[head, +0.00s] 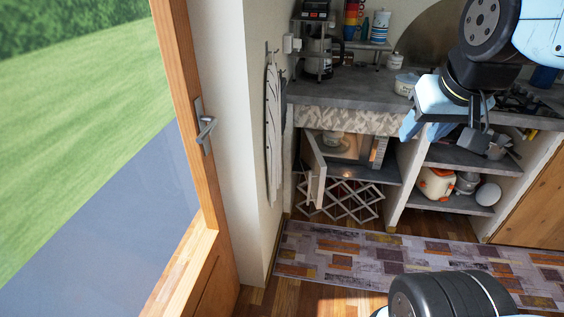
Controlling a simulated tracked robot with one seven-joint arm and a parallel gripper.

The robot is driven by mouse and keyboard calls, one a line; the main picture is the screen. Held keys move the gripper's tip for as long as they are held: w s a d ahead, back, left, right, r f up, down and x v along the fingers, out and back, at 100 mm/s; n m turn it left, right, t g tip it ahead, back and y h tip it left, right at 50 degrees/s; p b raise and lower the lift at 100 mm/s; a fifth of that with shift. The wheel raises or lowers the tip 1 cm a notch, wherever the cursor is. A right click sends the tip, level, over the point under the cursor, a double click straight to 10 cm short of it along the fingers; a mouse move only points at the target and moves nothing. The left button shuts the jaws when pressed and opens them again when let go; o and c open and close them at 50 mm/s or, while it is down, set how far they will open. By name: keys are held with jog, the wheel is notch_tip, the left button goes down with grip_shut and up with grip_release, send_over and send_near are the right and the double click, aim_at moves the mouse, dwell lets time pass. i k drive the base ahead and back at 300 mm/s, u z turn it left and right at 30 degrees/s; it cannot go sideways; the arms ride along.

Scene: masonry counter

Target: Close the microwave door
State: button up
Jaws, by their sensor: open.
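The microwave (379,151) stands in the left bay of the masonry counter, on the shelf under the worktop. Its door (317,172) is swung open on the left and juts out toward the room. The lit, tan inside shows, with a pale dish-like thing (333,139) in or by the opening. My gripper (441,106) is open, in front of the counter, to the right of the microwave and apart from the door. Its fingertips are hard to make out against the counter edge.
A folding rack (350,201) stands below the microwave. Shelves to the right hold a white and orange canister (436,184) and pots. A patterned rug (390,262) covers the floor ahead. A wall with hanging cloth (272,140) and an open wooden door (190,150) bound the left.

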aim_at(313, 164)
jog(key=u, duration=0.2)
jog(key=i, duration=1)
jog(key=z, duration=0.8)
jog(key=k, duration=0.25)
jog(key=u, duration=0.3)
